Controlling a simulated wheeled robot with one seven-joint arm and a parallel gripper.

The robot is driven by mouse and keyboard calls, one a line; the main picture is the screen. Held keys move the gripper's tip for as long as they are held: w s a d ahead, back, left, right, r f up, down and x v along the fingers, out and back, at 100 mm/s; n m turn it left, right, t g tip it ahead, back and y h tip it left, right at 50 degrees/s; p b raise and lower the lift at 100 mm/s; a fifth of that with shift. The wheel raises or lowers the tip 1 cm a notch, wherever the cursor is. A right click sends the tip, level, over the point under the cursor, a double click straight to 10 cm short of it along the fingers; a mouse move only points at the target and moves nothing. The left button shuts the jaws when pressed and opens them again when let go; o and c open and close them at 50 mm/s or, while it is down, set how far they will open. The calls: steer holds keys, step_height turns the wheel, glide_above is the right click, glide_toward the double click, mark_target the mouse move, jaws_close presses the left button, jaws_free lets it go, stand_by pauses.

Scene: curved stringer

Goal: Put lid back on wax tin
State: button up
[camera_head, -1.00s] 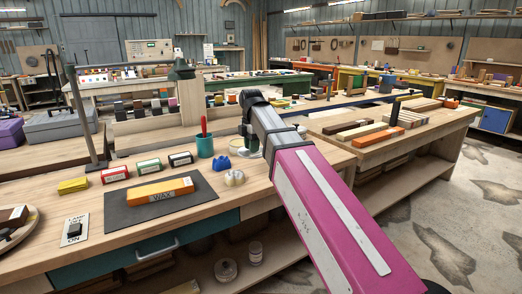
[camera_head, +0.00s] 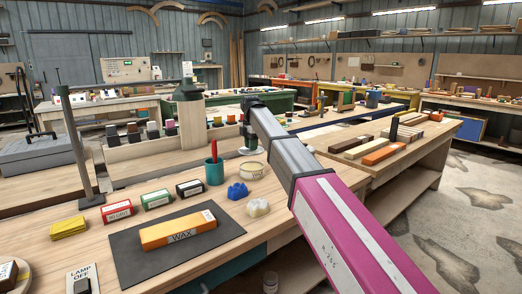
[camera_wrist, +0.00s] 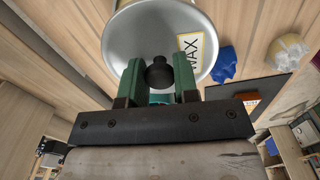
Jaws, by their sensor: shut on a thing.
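My gripper (camera_wrist: 160,78) is shut on the black knob (camera_wrist: 159,73) of a round silver lid (camera_wrist: 130,45) that bears a WAX label. In the head view my gripper (camera_head: 249,138) is small and dark at the far end of the arm, and the pale lid (camera_head: 247,151) shows below it. A round, cream-coloured tin (camera_head: 253,172) stands on the bench just below and in front of the lid. They look apart, but the gap is hard to judge. In the wrist view the lid hides most of what lies behind it.
A blue lump (camera_head: 237,190) and a cream lump (camera_head: 258,208) lie near the tin. A teal cup (camera_head: 214,172) with a red tool stands left. An orange WAX block (camera_head: 178,232) lies on a dark mat (camera_head: 205,252). Several small boxes line the bench.

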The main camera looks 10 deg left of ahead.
steer(key=shift+w+a, duration=0.1)
steer(key=shift+w, duration=0.35)
steer(key=shift+f, duration=3.2)
steer(key=shift+f, duration=0.15)
steer(key=o, duration=1.5)
steer(key=shift+r, duration=3.5)
